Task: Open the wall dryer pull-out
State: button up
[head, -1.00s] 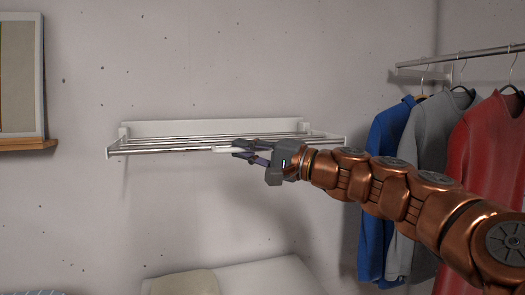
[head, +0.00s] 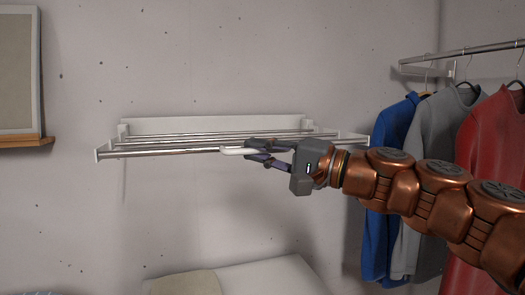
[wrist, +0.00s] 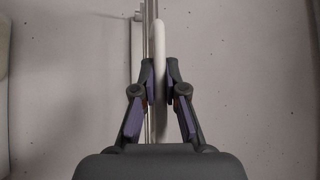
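The wall dryer (head: 212,126) is a white wall-mounted rack with several metal bars, seen in the head view left of centre. Its front bar (head: 160,153) stands out from the wall plate, with side arms at both ends. A white handle (head: 238,151) sits on the front bar. My gripper (head: 258,151) reaches in from the right and is closed around the handle. In the wrist view the two fingers (wrist: 160,75) lie on either side of the white handle (wrist: 158,42). My fingers hide part of the bar and handle.
Blue (head: 386,150), grey (head: 432,135) and red (head: 495,140) garments hang from a rail (head: 465,54) at the right, behind my arm. A wooden shelf (head: 25,143) with a frame is at the left. Space in front of the dryer is free.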

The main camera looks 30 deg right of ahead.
jog(key=o, duration=0.5)
